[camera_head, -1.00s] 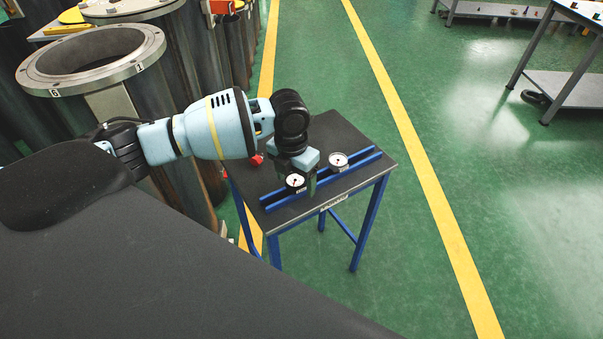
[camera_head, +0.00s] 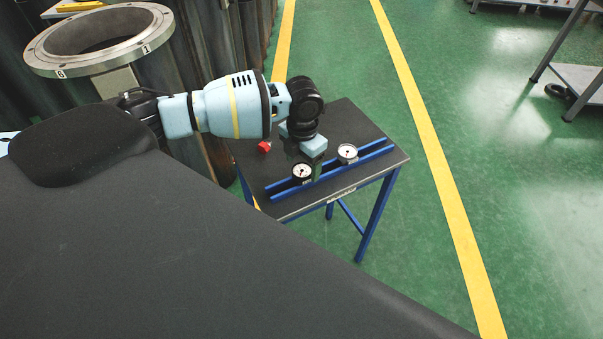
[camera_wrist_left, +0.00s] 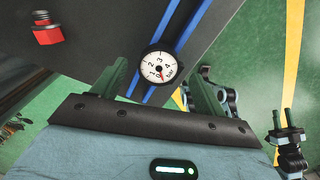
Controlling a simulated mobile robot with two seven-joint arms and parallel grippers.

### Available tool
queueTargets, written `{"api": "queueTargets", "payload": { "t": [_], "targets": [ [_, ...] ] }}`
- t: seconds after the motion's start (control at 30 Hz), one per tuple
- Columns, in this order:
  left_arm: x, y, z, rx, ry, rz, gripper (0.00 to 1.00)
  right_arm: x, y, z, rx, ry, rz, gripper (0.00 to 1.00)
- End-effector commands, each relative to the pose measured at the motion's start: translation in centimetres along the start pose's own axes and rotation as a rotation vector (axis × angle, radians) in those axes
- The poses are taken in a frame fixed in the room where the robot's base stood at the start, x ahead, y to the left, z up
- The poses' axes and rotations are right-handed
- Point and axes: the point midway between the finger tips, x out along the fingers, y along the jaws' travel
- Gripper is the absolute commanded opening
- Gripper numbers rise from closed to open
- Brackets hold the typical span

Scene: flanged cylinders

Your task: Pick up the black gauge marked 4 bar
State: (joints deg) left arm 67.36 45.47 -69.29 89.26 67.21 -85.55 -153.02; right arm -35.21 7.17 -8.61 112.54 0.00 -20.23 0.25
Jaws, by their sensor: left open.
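The black-rimmed gauge (camera_head: 301,171) stands at the blue rails on the small table, the left of two gauges. In the left wrist view the gauge (camera_wrist_left: 158,67) has a white dial with figures up to 4, "bar" and a red needle. My left gripper (camera_head: 316,166) is open just above and behind it in the head view. In the wrist view the gauge shows between the two green fingers of my left gripper (camera_wrist_left: 158,88), apart from both. How far the fingertips are above it is hard to tell.
A second, paler gauge (camera_head: 347,153) stands farther right along the blue rails (camera_head: 372,148). A red knob-like part (camera_head: 264,146) sits on the table's left side. Large flanged cylinders (camera_head: 100,45) stand at the left. Green floor is free to the table's right.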

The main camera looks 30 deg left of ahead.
Motion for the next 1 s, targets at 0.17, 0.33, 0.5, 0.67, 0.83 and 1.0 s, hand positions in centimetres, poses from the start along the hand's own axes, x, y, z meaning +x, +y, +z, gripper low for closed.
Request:
{"api": "queueTargets", "payload": {
  "t": [0.17,0.33,0.5,0.67,0.83,1.0],
  "targets": [
    [2.4,0.1,0.0,-0.001,0.000,0.000,0.73,0.0,0.0,-0.6,0.000,0.011,0.001,0.36],
    [3.3,0.1,0.0,-0.001,-0.001,0.000,0.73,0.0,0.0,-0.6,0.002,0.012,0.002,0.36],
    [3.3,0.1,0.0,-0.001,-0.001,0.000,0.73,0.0,0.0,-0.6,0.003,0.012,0.002,0.36],
    [3.3,0.1,0.0,-0.001,-0.001,0.000,0.55,0.0,0.0,-0.6,0.003,0.011,0.002,0.36],
    [3.3,0.1,0.0,-0.001,-0.001,0.000,0.32,0.0,0.0,-0.5,0.002,0.011,0.002,0.36],
    [3.2,0.1,0.1,-0.001,-0.001,0.000,0.21,0.0,0.0,-0.5,0.002,0.009,0.002,0.36]
  ]
}}
